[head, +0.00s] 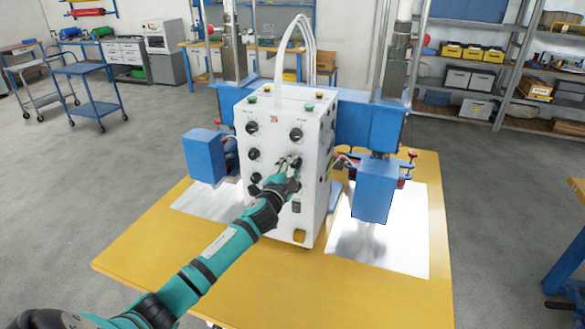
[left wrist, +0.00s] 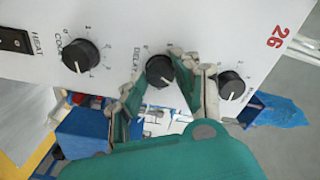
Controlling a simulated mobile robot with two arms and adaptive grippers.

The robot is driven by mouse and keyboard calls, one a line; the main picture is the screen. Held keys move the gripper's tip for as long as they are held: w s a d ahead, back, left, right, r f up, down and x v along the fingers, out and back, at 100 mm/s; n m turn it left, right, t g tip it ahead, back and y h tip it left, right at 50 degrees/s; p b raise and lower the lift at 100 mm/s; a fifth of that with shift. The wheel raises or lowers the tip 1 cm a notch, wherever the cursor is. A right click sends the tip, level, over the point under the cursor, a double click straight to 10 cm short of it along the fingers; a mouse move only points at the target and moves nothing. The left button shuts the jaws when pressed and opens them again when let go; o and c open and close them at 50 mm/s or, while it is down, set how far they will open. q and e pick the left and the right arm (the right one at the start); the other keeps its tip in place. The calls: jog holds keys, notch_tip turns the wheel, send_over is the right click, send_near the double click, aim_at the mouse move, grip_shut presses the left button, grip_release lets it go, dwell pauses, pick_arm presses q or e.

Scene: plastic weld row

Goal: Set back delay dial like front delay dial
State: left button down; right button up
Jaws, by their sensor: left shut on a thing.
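A white control box (head: 277,155) stands on the yellow table with two columns of black dials. My left gripper (head: 289,162) is at the middle dial of the right column. In the left wrist view this black dial, labelled DELAY (left wrist: 158,70), sits between the fingers of my left gripper (left wrist: 160,86), which is shut on it. Its scale is partly hidden by the fingers. The middle dial of the left column (head: 253,154) is free; its pointer is too small to read. I cannot tell which column is front or back. My right gripper is not in view.
The COOL dial (left wrist: 80,55) and another black dial (left wrist: 230,85) flank the held dial closely. A HEAT switch (left wrist: 15,40) lies beyond COOL. Blue press heads (head: 204,156) (head: 375,190) stand on either side of the box. The yellow table (head: 270,285) is clear in front.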

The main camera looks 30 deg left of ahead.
pick_arm(q)
jog(key=c, duration=1)
grip_release()
jog(key=shift+w, duration=0.1)
jog(key=shift+o, duration=0.2)
jog(key=shift+s, duration=0.25)
jog(key=v, duration=1.2)
jog(key=shift+w+r, duration=0.1)
jog(key=shift+r, duration=0.05)
